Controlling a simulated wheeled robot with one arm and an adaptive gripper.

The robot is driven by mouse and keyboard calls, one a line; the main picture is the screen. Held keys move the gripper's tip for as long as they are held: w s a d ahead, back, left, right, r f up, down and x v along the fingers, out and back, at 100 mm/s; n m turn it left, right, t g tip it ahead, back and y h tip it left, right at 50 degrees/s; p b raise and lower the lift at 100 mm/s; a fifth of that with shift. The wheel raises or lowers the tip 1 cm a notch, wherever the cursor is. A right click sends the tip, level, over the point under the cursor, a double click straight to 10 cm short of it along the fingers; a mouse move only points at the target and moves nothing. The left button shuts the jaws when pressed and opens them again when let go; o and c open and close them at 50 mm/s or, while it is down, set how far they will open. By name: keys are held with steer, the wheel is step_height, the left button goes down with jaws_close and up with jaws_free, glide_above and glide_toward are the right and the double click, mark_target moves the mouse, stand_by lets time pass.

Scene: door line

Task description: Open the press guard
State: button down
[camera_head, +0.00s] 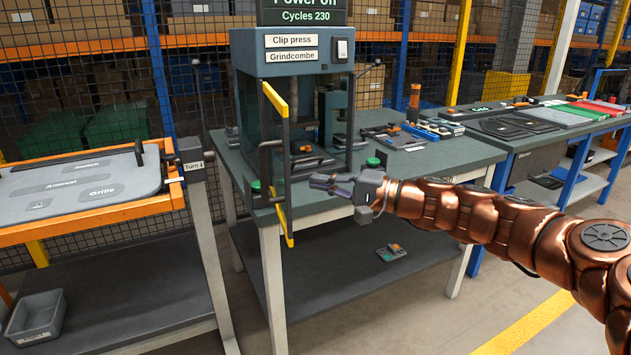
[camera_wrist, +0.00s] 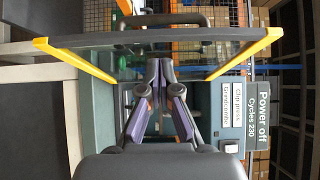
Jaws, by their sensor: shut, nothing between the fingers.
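The press guard (camera_head: 284,228) is a clear panel with yellow top and bottom edges. In the head view it stands out from the clip press (camera_head: 292,52), swung open and seen nearly edge-on, with its dark bar handle (camera_head: 262,160) on the left side. My gripper (camera_head: 316,180) is shut and empty, to the right of the guard, on its inner side, pointing left towards it. In the wrist view the shut fingers (camera_wrist: 160,68) point at the guard (camera_wrist: 245,52), with the handle (camera_wrist: 160,20) beyond the glass. I cannot tell whether the fingertips touch the panel.
The press stands on a green-topped bench (camera_head: 420,155) with several parts and tools. A sign above reads "Power off, Cycles 230". An orange-framed table (camera_head: 90,190) stands close on the left, with a "Turn" label (camera_head: 194,166) at its corner. Floor at the lower right is clear.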

steer(key=s+a+f+n+g+h+b, duration=0.1)
steer(key=s+a+f+n+g+h, duration=0.15)
steer(key=s, duration=1.45)
steer(key=s+d+f+n+g+h, duration=0.1)
steer(key=s+f+n+g+h, duration=0.25)
steer(key=s+f, duration=0.45)
steer(key=s+d+f+m+g+h, duration=0.1)
steer(key=s+d+f+h, duration=0.6)
steer(key=d, duration=0.4)
steer(key=s+d+f+m+g+h, duration=0.15)
steer(key=s+d+f+h, duration=0.3)
steer(key=s+d, duration=0.55)
steer(key=s+d+p+v, duration=0.1)
steer(key=p+v, duration=0.8)
steer(key=s+d+p+v, duration=0.1)
steer(key=p+v, duration=0.8)
steer(key=shift+s+r+t, duration=0.4)
steer(key=shift+r+t, duration=0.05)
steer(key=shift+y, duration=0.25)
